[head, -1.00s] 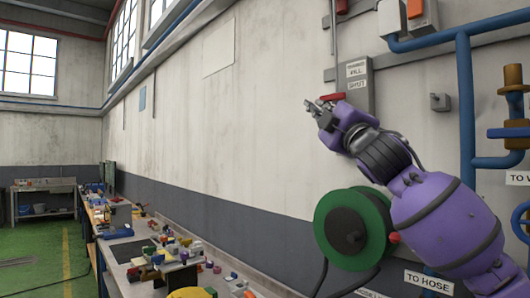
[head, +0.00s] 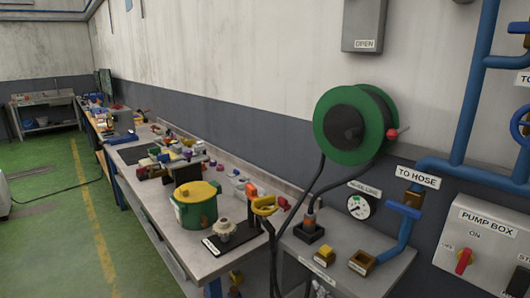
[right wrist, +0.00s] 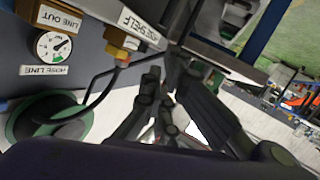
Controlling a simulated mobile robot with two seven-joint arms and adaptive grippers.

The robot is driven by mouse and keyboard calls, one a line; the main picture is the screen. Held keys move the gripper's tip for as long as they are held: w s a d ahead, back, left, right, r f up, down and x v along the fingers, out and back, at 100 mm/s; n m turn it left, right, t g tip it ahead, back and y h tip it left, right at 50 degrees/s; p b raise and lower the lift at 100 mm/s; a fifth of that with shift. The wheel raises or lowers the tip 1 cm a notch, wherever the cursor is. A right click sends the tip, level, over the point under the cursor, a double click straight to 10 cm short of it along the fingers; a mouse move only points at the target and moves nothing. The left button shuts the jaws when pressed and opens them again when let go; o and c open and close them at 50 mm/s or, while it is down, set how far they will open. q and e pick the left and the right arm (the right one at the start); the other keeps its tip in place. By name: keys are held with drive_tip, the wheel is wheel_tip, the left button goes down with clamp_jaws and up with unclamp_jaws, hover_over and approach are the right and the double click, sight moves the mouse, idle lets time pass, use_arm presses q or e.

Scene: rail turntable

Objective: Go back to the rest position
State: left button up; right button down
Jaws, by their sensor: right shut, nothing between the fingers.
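My right gripper (right wrist: 165,85) shows in the right wrist view, its dark fingers pointing up the picture. It is shut and empty. Beyond it are a shelf edge labelled HOSE SHELF (right wrist: 140,22) and a green hose reel (right wrist: 22,122). No gripper can be made out clearly in the head view. My left gripper is in neither view.
A long workbench (head: 130,185) with a green pot (head: 196,210) and many small parts runs along the wall. The green reel (head: 330,108), a gauge (head: 359,207), blue pipes (head: 472,90) and a pump box (head: 482,245) are on the right. Green floor (head: 45,240) is open at left.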

drive_tip(key=s+d+f+m+g+h, duration=0.1)
drive_tip(key=s+f+g, duration=0.1)
drive_tip(key=s+f, duration=0.5)
drive_tip(key=s+d+f+m+g+h, duration=0.1)
drive_tip(key=s+f+m+g, duration=0.1)
drive_tip(key=s+f, duration=0.6)
drive_tip(key=s+d+f+m+g, duration=0.1)
drive_tip(key=s+f, duration=0.6)
drive_tip(key=s, duration=0.9)
drive_tip(key=shift+s+d+f+m+g+h, duration=0.2)
drive_tip(key=shift+s+d+m+g+h, duration=0.1)
drive_tip(key=shift+m+g+h, duration=0.15)
